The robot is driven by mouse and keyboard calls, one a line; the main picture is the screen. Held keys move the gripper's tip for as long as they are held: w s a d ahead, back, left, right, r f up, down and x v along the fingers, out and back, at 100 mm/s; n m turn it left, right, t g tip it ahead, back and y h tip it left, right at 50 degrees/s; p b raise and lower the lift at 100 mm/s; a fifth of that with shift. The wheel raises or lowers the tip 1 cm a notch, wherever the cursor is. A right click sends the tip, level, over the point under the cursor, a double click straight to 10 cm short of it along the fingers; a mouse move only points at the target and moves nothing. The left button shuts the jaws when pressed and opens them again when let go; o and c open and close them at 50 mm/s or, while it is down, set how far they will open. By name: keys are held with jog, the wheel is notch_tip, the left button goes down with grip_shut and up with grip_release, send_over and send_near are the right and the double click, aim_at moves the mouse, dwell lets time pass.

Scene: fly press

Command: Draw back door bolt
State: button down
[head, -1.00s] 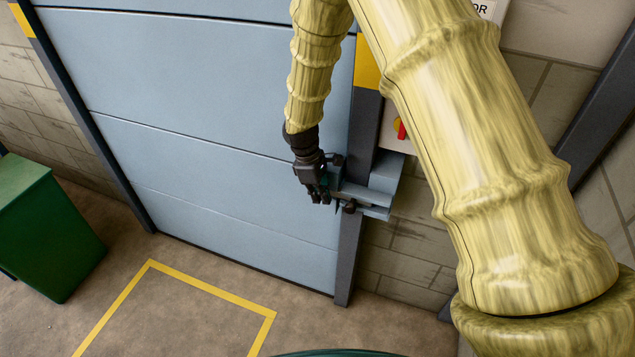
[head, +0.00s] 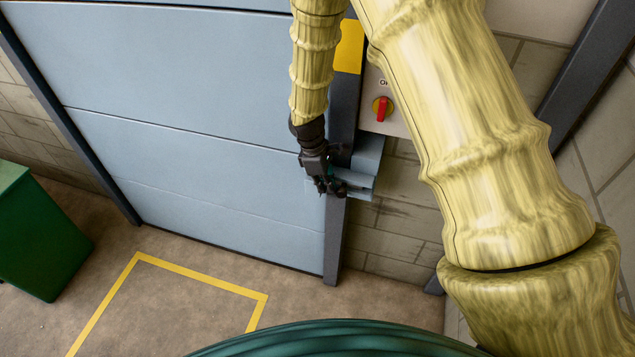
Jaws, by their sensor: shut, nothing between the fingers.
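The door (head: 200,110) is a large pale blue panelled door in a dark frame. The bolt (head: 358,184) is a blue-grey block and bar at the door's right edge, across the dark post. My gripper (head: 335,190) is at the left end of the bolt, pointing down, with its fingers shut and empty. The fingers overlap the bolt in the picture, and I cannot tell whether they touch it. The gripper hides the bolt's left end and any handle there.
A switch box with a red and yellow knob (head: 382,109) is on the wall just above the bolt. A green bin (head: 38,235) stands at the left. A yellow floor line (head: 195,274) marks clear floor before the door. The brick wall (head: 395,225) is right of the post.

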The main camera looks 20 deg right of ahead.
jog(key=s+d, duration=0.2)
jog(key=d, duration=0.1)
jog(key=shift+a, duration=0.1)
jog(key=w+a+p, duration=0.1)
jog(key=w+a, duration=0.1)
jog(key=a, duration=0.1)
jog(key=b, duration=0.3)
send_near(339, 190)
jog(key=shift+w+a+r, duration=0.25)
jog(key=shift+w+a, duration=0.15)
jog(key=shift+a, duration=0.25)
jog(key=shift+w+a+r, duration=0.25)
jog(key=shift+w+a, duration=0.1)
jog(key=shift+a, duration=0.35)
jog(key=shift+w+a+r, duration=0.25)
jog(key=shift+w+a, duration=0.15)
jog(key=shift+a, duration=0.25)
jog(key=shift+f, duration=0.1)
